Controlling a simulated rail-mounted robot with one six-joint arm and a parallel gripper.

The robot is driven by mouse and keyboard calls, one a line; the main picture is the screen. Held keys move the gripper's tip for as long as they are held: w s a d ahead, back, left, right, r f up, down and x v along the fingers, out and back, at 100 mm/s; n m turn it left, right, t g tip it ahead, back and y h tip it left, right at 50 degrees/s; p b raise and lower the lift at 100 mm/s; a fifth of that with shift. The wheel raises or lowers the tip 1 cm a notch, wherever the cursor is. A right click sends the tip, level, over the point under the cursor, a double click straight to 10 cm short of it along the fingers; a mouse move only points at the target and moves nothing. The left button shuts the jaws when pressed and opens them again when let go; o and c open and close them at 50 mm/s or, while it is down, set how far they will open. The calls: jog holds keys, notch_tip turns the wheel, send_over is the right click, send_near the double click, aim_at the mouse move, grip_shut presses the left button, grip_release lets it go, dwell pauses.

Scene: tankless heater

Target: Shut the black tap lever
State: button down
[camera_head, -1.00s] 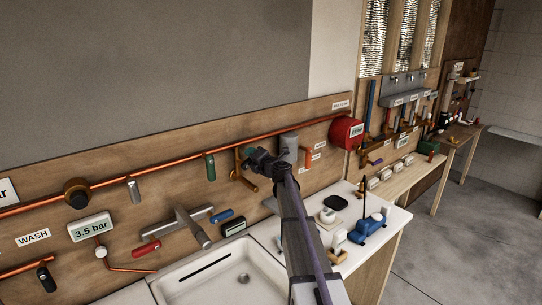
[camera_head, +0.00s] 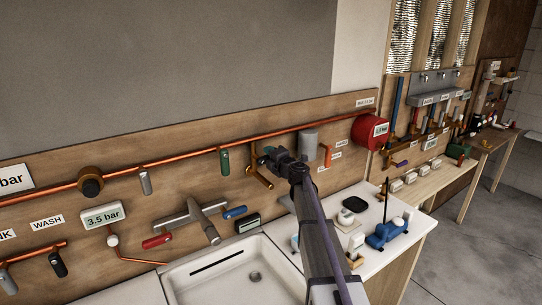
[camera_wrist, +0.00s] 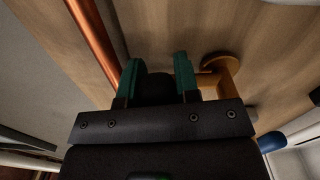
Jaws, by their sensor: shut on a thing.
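My gripper (camera_head: 270,157) is at the brass tap (camera_head: 257,172) on the wooden board, below the copper pipe. In the wrist view its two green fingertips (camera_wrist: 160,82) are on either side of a black piece (camera_wrist: 154,90), which looks like the tap's black lever. The gripper is shut on it. The brass tap body (camera_wrist: 222,76) shows just right of the fingers. The lever's far end and its exact angle are hidden by my gripper. Another black lever (camera_head: 58,264) hangs from a copper pipe at the lower left.
A red drum (camera_head: 368,132) is farther right. Below are the white sink (camera_head: 225,275) and a counter with small items.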

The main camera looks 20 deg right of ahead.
jog(key=c, duration=0.8)
grip_release()
jog(key=shift+c, duration=0.2)
jog(key=v, duration=1)
jog(key=shift+s, duration=0.4)
jog(key=shift+o, duration=0.2)
